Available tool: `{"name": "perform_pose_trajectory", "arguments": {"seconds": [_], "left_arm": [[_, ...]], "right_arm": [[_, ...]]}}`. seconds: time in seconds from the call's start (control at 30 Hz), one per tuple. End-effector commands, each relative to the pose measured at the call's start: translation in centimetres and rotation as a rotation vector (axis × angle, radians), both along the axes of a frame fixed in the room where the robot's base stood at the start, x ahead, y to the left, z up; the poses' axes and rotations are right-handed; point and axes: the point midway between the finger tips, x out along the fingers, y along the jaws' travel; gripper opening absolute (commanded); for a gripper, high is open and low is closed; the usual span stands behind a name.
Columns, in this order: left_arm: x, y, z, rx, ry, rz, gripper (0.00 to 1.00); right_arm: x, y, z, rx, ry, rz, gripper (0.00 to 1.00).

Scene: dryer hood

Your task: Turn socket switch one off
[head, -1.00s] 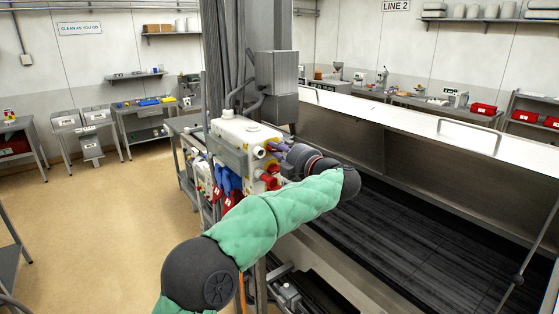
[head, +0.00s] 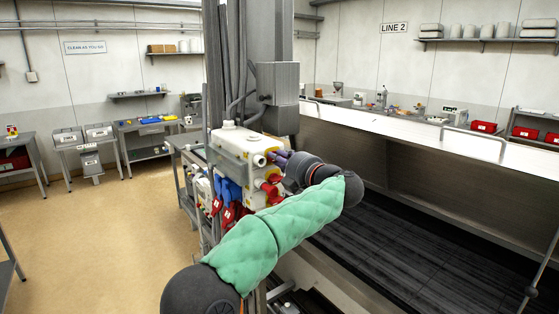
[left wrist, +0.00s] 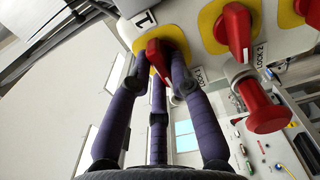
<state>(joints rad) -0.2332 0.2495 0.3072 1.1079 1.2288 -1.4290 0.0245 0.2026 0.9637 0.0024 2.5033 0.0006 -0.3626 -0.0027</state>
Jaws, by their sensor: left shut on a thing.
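Socket switch one is a red rotary handle (left wrist: 158,58) on a yellow plate (left wrist: 174,33), beside a label marked 1 (left wrist: 145,18) in the left wrist view. My left gripper (left wrist: 164,70), with purple padded fingers, is shut around this handle; the fingers hide part of it. In the head view my left gripper (head: 278,159) reaches the right face of the pale socket box (head: 234,141). A second red handle (left wrist: 235,30) on its own yellow plate stands to the right, clear of the fingers. My right gripper is not in view.
Blue and red plugs (head: 230,192) hang from the box front. A grey column (head: 245,60) rises behind it. A long steel counter (head: 400,125) runs right.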

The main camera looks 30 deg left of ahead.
Motion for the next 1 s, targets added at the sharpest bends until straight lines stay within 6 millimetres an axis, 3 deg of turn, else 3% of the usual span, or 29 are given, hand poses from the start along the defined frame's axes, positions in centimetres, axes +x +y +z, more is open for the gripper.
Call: {"name": "perform_pose_trajectory", "arguments": {"seconds": [0.17,0.2,0.27,0.67,1.0], "left_arm": [[0.0,0.0,-0.1,-0.002,0.0,0.0,0.0],[0.0,0.0,-0.1,-0.002,0.0,0.0,0.32],[0.0,0.0,-0.1,-0.002,0.001,0.0,0.45],[-0.1,-0.4,0.0,-0.001,0.0,-0.001,0.45],[-2.2,-5.7,-0.1,-0.001,0.0,-0.004,0.45]], "right_arm": [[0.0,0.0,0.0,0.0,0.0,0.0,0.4],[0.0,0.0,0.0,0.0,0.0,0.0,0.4],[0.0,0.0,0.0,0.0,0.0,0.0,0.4],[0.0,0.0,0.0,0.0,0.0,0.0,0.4],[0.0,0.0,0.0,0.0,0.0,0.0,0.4]]}}
